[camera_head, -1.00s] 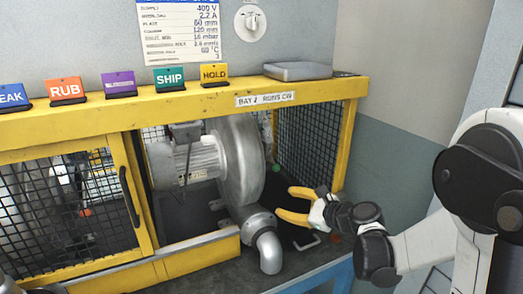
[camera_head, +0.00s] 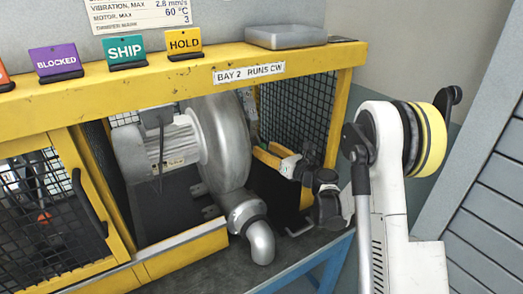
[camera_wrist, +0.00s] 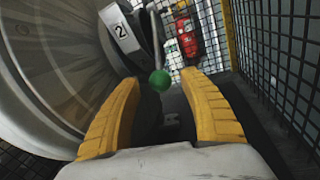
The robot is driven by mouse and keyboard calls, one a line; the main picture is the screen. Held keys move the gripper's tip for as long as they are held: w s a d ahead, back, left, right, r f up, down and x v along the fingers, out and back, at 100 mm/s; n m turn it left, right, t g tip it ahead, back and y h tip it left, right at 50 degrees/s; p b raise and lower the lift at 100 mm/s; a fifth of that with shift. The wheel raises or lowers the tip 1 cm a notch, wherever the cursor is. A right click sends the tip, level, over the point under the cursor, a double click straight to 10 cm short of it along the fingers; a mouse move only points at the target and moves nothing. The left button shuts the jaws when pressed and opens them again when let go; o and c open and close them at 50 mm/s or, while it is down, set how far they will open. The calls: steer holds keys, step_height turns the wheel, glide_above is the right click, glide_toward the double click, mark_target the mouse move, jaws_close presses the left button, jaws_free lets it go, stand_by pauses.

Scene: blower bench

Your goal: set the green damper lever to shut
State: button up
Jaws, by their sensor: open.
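The green damper lever shows in the wrist view as a round green knob (camera_wrist: 159,81) on a thin grey rod that rises behind it. In the head view my gripper (camera_head: 263,152) reaches into the cage beside the blower housing (camera_head: 222,140), which hides the lever and the fingertips.
Black mesh walls (camera_wrist: 278,60) stand close at the right. A red object (camera_wrist: 187,38) is beyond the knob. The blower's motor (camera_head: 165,145) and outlet elbow (camera_head: 260,240) lie left of my arm. A yellow beam (camera_head: 150,95) runs above.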

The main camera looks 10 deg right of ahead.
steer(key=shift+x, duration=1.05)
jaws_close()
steer(key=shift+r, duration=0.1)
